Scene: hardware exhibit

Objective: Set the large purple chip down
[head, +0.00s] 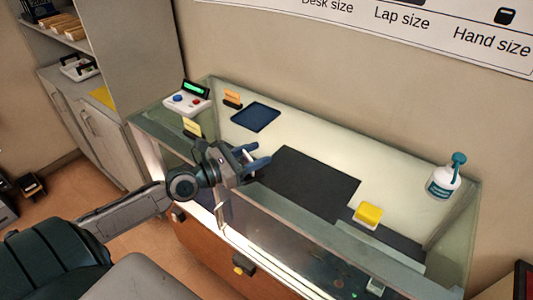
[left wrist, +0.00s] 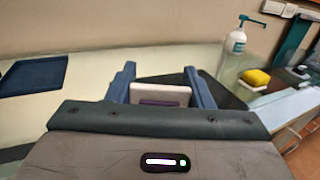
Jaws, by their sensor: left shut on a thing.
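My left gripper (head: 256,157) is above the glass-walled display case, near the left edge of a dark mat (head: 312,182). In the left wrist view, its blue fingers (left wrist: 160,78) are closed on the two sides of a pale, flat chip with a purple band (left wrist: 160,96). The chip stands upright between the fingers, and its lower part is hidden by my gripper body. In the head view the chip is mostly hidden by the fingers. I cannot tell whether it touches the surface below. My right gripper is not in view.
A dark blue tray (head: 255,117) lies left of the mat. A yellow sponge (head: 369,213) on a white dish and a pump bottle (head: 441,184) are to the right. A device with a green display (head: 188,98) stands at the left end. Glass walls edge the case.

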